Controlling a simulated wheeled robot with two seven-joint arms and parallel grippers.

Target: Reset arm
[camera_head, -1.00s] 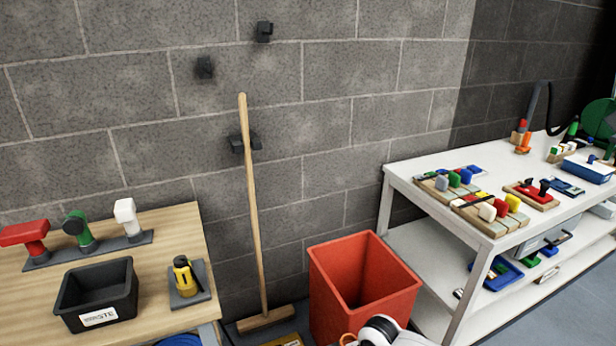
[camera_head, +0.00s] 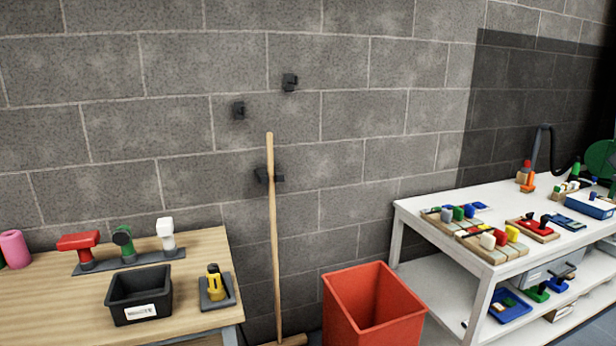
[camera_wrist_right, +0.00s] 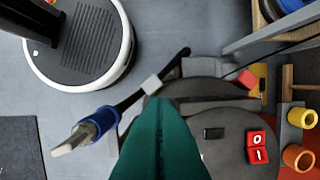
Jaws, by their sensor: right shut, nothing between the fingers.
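My right gripper (camera_wrist_right: 160,115) shows in the right wrist view as two dark green fingers pressed together along a centre seam, with nothing between them. My right gripper is not in the head view. My left gripper is in neither view.
In the head view, a wooden bench (camera_head: 50,310) holds a black bin (camera_head: 140,295). A broom (camera_head: 272,220) leans on the block wall. A red bin (camera_head: 372,305) stands beside the white shelf table (camera_head: 440,250).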

